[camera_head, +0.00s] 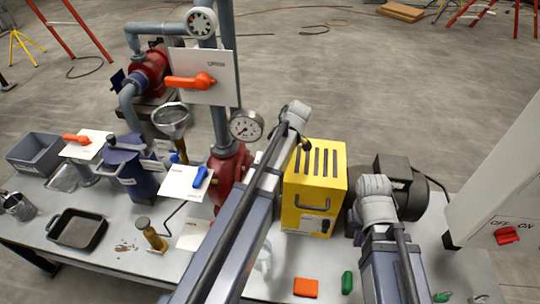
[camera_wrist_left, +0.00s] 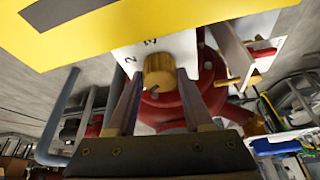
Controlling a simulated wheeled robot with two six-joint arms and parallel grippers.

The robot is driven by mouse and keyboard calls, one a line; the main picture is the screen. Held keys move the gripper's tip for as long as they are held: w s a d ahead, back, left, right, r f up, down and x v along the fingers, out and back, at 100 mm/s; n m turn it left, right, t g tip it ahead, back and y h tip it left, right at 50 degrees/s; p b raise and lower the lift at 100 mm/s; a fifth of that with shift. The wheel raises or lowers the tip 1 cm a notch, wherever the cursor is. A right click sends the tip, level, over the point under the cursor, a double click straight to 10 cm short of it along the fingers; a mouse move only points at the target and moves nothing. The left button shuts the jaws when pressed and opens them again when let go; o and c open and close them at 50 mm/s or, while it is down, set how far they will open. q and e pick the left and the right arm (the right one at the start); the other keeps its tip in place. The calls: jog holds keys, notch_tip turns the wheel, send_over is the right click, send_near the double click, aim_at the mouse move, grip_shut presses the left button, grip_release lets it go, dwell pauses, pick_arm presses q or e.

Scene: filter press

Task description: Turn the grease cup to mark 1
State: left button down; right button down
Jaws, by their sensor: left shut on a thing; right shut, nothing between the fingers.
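In the left wrist view, the grease cup is a brass, ribbed round knob (camera_wrist_left: 159,72) in front of a white plate (camera_wrist_left: 185,46) with the numbers 2 and 3. Mark 1 does not show. My left gripper (camera_wrist_left: 157,85) has its fingers on both sides of the cup and is shut on it. In the head view, my left arm (camera_head: 240,215) reaches up over the bench, and the cup and left fingers are hidden. My right arm (camera_head: 388,240) is bent at the lower right; its fingertips cannot be made out.
A yellow box (camera_head: 316,185) stands just right of my left arm. A pressure gauge (camera_head: 245,126) and red pump body (camera_head: 229,170) are close on its left. An orange lever (camera_head: 190,82) and blue lever (camera_head: 201,176) stick out on plates. A switch panel (camera_head: 500,195) stands at the right.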

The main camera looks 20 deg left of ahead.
pick_arm(q)
jog(key=shift+m, duration=0.5)
jog(key=shift+c, duration=1.5)
grip_release()
jog(key=shift+r, duration=0.1)
jog(key=p+v, duration=0.7)
jog(key=shift+s+r, duration=0.15)
jog(key=shift+r, duration=0.1)
jog(key=shift+d, duration=0.15)
